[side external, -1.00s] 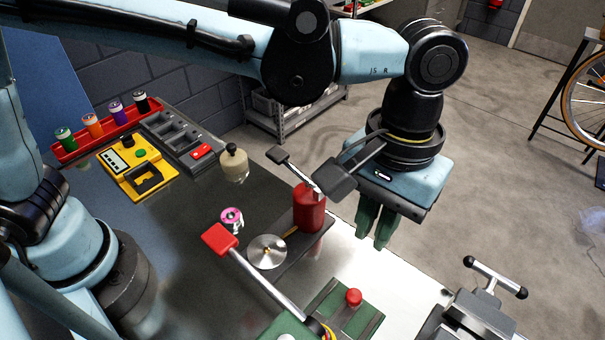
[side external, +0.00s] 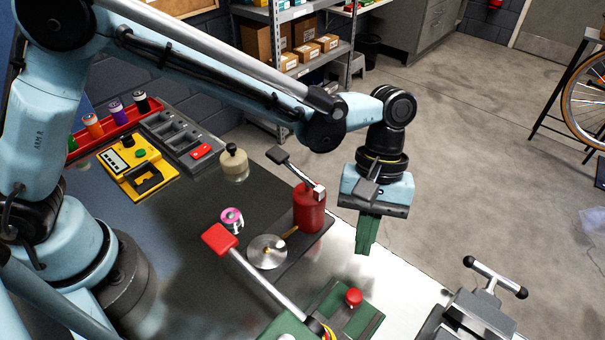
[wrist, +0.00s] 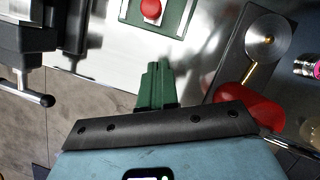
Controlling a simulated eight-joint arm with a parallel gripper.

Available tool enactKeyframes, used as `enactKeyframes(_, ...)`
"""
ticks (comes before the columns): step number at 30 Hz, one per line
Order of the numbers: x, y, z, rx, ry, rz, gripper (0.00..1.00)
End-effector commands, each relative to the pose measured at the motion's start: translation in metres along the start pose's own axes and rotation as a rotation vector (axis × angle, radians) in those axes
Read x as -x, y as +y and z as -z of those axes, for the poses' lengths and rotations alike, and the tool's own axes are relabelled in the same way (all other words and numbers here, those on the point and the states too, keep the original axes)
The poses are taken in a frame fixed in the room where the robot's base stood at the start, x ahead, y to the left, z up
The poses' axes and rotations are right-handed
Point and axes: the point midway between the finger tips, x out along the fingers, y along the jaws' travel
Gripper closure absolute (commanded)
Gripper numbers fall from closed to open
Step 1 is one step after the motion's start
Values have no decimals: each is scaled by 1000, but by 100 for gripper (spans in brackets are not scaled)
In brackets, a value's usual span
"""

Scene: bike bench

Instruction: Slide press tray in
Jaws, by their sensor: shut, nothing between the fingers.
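My gripper (side external: 366,248) is shut and empty, its green fingers pointing down. It is above the bench's right edge, right of the red cylinder (side external: 309,210) and apart from it. That plate carries a round metal disc (wrist: 269,36) and the red cylinder (wrist: 248,104). In the side view the green base (side external: 345,308) is at the front. I cannot tell which part is the press tray.
A long lever with a red grip (side external: 219,238) reaches across the bench beside the disc. A vise with a T-handle (side external: 482,305) is at the front right. A yellow unit (side external: 138,170), grey tray (side external: 180,140) and cream bottle (side external: 234,163) stand farther back. Mid-left bench is clear.

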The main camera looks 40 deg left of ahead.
Motion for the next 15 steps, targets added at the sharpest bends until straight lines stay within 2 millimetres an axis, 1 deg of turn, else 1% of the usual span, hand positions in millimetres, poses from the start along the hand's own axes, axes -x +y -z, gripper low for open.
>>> enactKeyframes(1,-9,0,-1,-1,0,1,100)
enactKeyframes(3,-12,0,-13,-4,0,1,100)
enactKeyframes(7,-18,0,-27,-3,1,0,100)
enactKeyframes(10,-20,0,-34,-1,2,-1,100)
enactKeyframes(15,-22,0,-38,0,2,-1,100)
